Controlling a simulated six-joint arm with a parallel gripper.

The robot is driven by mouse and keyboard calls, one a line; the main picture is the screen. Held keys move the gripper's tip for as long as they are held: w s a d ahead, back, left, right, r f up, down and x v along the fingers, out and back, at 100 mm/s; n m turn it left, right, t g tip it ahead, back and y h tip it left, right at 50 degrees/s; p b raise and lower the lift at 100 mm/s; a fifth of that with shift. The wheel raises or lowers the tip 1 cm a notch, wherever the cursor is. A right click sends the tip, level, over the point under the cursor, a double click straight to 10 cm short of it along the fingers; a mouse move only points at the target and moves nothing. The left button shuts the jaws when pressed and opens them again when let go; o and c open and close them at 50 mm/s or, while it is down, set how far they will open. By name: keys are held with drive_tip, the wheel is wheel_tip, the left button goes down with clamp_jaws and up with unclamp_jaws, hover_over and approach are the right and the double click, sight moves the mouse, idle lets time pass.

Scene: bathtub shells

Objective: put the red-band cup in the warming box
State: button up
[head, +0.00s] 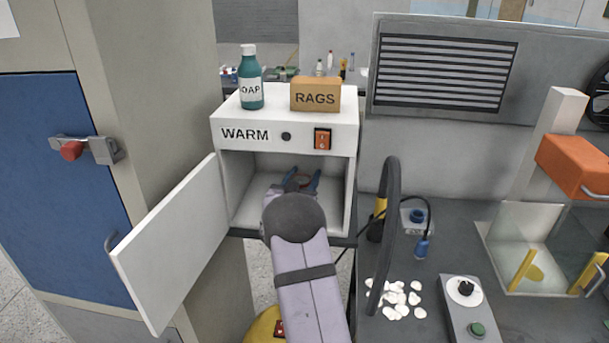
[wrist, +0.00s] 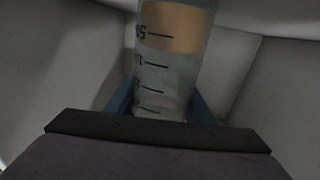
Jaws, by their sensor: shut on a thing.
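The warming box (head: 224,137) is a white cabinet marked WARM in the head view. Its door (head: 172,245) stands wide open to the left. My gripper (head: 303,181) reaches through the opening, its blue fingers inside the box. In the wrist view, the fingers are shut on a clear cup (wrist: 163,78) with dark graduation marks and a tan-orange area near the top of the picture. I cannot make out a red band on it. In the head view, my wrist and gripper mostly hide the cup. Whether it touches the box floor cannot be told.
A green soap bottle (head: 250,82) and a RAGS box (head: 315,95) stand on top of the warming box. To the right, a dark upright hoop (head: 389,220), scattered white pieces (head: 402,298) and a control box (head: 468,310) are on the bench. Pale inner walls surround the cup.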

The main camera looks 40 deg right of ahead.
drive_tip(key=shift+f, duration=0.15)
drive_tip(key=o, duration=1.1)
drive_tip(key=shift+r, duration=0.25)
drive_tip(key=shift+s+a+f, duration=0.15)
drive_tip(key=shift+a, duration=0.15)
drive_tip(key=b+v, duration=0.4)
drive_tip(key=v, duration=0.7)
drive_tip(key=shift+s+a, duration=0.1)
drive_tip(key=shift+s, duration=0.05)
